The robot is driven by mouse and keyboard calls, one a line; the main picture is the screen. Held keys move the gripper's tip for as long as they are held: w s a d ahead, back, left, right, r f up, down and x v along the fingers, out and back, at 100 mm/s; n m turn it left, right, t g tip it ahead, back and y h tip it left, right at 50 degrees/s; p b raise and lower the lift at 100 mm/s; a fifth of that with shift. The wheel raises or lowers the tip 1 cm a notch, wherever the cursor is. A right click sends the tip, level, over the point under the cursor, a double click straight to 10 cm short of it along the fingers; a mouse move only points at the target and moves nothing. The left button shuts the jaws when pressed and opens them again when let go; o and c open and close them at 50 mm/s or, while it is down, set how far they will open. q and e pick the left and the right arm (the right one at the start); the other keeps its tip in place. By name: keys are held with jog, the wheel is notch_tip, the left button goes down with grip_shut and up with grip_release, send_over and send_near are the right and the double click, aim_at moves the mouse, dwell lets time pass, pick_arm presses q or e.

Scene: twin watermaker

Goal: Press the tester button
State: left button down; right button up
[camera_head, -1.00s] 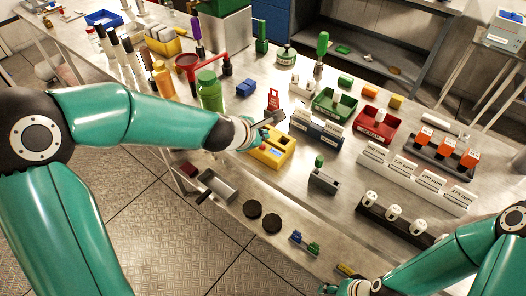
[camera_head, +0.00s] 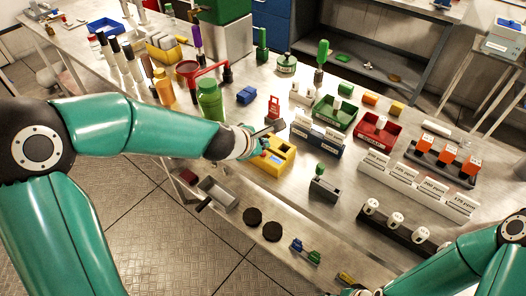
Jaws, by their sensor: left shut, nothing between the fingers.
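A yellow box-shaped device (camera_head: 282,160), likely the tester, stands near the front edge of the metal bench, left of the middle. My left gripper (camera_head: 274,127) is shut and empty at its back left side, with the wrist covering part of the device. Whether the fingers touch it cannot be told. No button can be made out clearly.
A red tag stand (camera_head: 273,108) is right behind the left fingers. A green bottle (camera_head: 210,102) stands to the left. A blue rack with white cards (camera_head: 318,138) and a grey block with a green knob (camera_head: 323,188) are to the right. Green (camera_head: 335,112) and red (camera_head: 378,131) bins stand behind.

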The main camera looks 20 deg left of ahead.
pick_arm(q)
jog(key=shift+f, duration=0.1)
dwell(0.4)
jog(key=shift+f+b, duration=0.3)
jog(key=shift+b, duration=0.05)
jog(key=shift+f+b, duration=0.5)
dwell(0.6)
jog(key=shift+r, duration=0.2)
jog(key=shift+r+p, duration=0.8)
jog(key=shift+p, duration=0.15)
notch_tip(320, 180, up, 6)
jog(key=p, duration=0.6)
